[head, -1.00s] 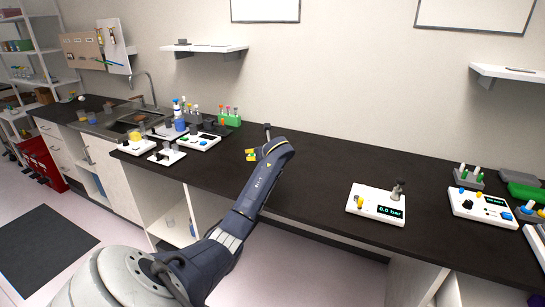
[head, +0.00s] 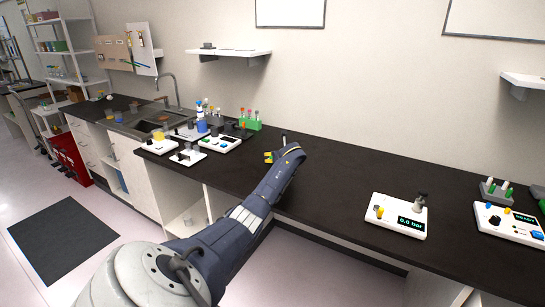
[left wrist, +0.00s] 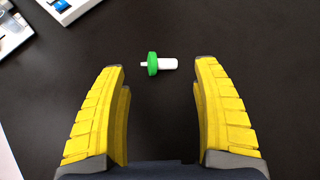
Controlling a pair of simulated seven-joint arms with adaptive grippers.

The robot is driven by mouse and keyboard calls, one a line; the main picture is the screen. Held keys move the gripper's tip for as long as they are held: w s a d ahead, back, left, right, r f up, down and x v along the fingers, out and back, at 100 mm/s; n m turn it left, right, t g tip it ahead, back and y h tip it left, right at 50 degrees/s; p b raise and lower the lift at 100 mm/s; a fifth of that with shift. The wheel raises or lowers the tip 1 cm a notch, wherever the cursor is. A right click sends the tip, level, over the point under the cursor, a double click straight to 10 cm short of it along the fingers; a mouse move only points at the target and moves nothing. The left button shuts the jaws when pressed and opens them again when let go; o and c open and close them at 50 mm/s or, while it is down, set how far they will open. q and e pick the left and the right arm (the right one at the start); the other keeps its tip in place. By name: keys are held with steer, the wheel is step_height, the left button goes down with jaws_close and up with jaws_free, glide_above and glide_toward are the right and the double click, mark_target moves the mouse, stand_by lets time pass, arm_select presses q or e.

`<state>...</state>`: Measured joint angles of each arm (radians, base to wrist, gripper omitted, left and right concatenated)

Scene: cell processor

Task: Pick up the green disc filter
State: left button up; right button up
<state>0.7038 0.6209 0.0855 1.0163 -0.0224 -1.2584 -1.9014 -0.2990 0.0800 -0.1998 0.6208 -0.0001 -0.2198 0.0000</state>
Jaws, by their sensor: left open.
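The green disc filter (left wrist: 152,64) lies on its side on the dark benchtop in the left wrist view, with a white stub at its right and a small white tip at its left. My left gripper (left wrist: 160,75) is open, its yellow fingers apart on either side of the filter's line. The filter lies between and slightly beyond the fingertips, with no visible contact. In the head view, my left gripper (head: 268,157) hangs over the middle of the bench, and the filter cannot be made out there. My right gripper is not in view.
White devices (head: 220,141) and a green tube rack (head: 250,124) stand left of the gripper near the sink (head: 152,122). A pressure device reading 0.0 bar (head: 397,217) stands to the right. The bench (head: 330,185) between is clear.

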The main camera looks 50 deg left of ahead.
arm_select(q)
steer(key=shift+w+a+f, duration=0.1)
steer(key=shift+a+f, duration=0.1)
steer(key=shift+a, duration=0.15)
steer(key=shift+x, duration=2.55)
jaws_close()
